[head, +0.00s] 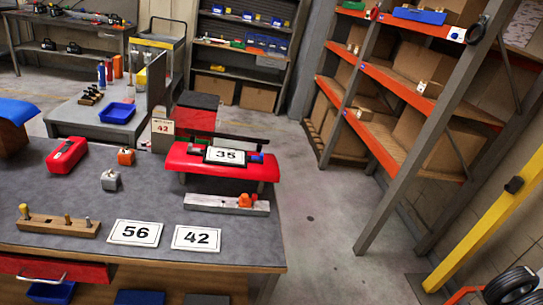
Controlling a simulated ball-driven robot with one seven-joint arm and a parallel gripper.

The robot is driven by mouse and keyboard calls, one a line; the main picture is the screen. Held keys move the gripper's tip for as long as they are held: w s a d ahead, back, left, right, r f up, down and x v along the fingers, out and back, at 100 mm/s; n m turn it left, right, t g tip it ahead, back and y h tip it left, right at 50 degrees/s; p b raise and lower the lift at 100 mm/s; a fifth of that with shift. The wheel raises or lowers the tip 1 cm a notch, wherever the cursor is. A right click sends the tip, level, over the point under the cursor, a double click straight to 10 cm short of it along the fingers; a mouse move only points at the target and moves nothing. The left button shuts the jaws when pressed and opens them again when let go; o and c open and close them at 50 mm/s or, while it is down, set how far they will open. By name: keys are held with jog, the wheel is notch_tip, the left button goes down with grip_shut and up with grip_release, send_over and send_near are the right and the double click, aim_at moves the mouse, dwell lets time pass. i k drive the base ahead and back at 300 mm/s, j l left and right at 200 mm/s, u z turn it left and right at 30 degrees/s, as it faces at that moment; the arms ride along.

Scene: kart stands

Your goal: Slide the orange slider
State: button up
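The orange slider (245,200) is a small orange knob near the right end of a grey rail block (212,202). The block lies on the dark workbench top (70,205), near its right edge, in front of a red stand (188,163).
Number cards 56 (135,233) and 42 (196,239) lie in front of the block. A wooden block with pegs (58,225), a red box (67,155) and two small cubes sit further left. Open floor (315,235) lies right of the bench, before orange-beamed shelves (400,88).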

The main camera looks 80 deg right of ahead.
aim_at(244, 202)
jog(key=k+z, duration=0.1)
jog(key=z, duration=1.75)
